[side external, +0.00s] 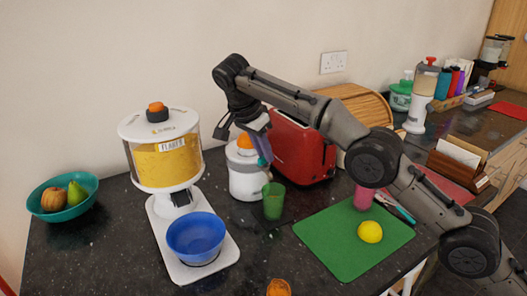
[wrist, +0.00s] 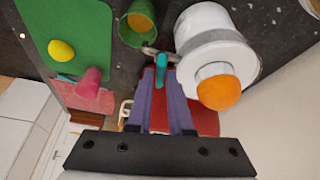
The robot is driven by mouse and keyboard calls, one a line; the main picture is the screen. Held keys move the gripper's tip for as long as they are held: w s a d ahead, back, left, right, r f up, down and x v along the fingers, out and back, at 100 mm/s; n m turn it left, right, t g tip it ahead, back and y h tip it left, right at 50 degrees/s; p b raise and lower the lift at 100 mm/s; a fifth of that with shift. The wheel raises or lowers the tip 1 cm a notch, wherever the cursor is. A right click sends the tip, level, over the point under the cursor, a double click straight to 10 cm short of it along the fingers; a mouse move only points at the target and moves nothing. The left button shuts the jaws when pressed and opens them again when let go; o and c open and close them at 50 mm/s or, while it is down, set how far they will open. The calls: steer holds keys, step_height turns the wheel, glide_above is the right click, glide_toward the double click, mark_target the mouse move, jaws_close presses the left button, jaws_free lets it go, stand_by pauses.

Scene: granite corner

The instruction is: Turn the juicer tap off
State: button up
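The white juicer (side external: 247,178) with an orange (side external: 245,141) on top stands left of the red toaster. In the wrist view the juicer (wrist: 210,42) is at upper right with its orange (wrist: 219,93). Its grey tap spout (wrist: 151,51) points toward the green cup (wrist: 132,35), which holds something orange. A teal tap handle (wrist: 160,70) sits between my gripper's purple fingertips (wrist: 160,82). The fingers are parted around it; whether they touch it is unclear. In the side view my gripper (side external: 264,150) is at the juicer's right side, above the green cup (side external: 273,203).
The red toaster (side external: 300,148) stands close behind and right of my gripper. A flakes dispenser (side external: 166,160) with a blue bowl (side external: 196,236) is at left. A green board (side external: 340,243) with a lemon (side external: 370,232) and pink cup (side external: 363,197) lies at right.

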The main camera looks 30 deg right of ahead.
steer(key=o, duration=0.3)
steer(key=shift+n, duration=0.3)
